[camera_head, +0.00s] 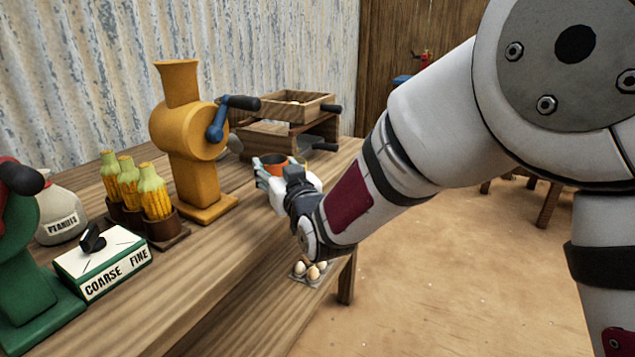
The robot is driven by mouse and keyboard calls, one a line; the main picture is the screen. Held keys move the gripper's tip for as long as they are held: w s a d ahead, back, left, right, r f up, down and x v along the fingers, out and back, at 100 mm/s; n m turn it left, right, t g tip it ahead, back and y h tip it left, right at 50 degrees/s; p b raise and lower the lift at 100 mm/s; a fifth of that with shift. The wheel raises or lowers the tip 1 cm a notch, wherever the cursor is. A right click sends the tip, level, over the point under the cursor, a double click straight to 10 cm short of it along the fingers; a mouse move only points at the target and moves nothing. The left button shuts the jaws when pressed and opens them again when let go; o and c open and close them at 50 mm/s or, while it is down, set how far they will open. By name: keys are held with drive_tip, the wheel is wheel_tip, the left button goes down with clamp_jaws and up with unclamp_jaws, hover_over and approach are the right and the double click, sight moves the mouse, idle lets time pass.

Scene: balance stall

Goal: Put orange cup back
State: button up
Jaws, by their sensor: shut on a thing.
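The orange cup (275,159) is at the far right part of the table, between the fingers of my gripper (268,171). Only its rim and dark inside show; the gripper and my wrist hide its lower part. My gripper is shut on the cup. I cannot tell whether the cup touches the table or is held a little above it. It looks about upright.
A yellow grinder (188,140) with a blue crank stands left of the cup. A wooden tray stand (290,120) is behind it. Corn cobs (131,190), a "COARSE FINE" box (104,262), a peanuts sack (60,213) and a green grinder (30,270) fill the left.

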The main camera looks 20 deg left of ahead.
drive_tip(key=shift+w+a+f, duration=0.1)
drive_tip(key=shift+w+a, duration=0.05)
drive_tip(key=shift+f+b, duration=0.65)
drive_tip(key=shift+f, duration=0.95)
drive_tip(key=shift+f, duration=0.15)
drive_tip(key=o, duration=1.3)
drive_tip(key=shift+c, duration=0.2)
drive_tip(key=p+v, duration=0.1)
drive_tip(key=v, duration=1.1)
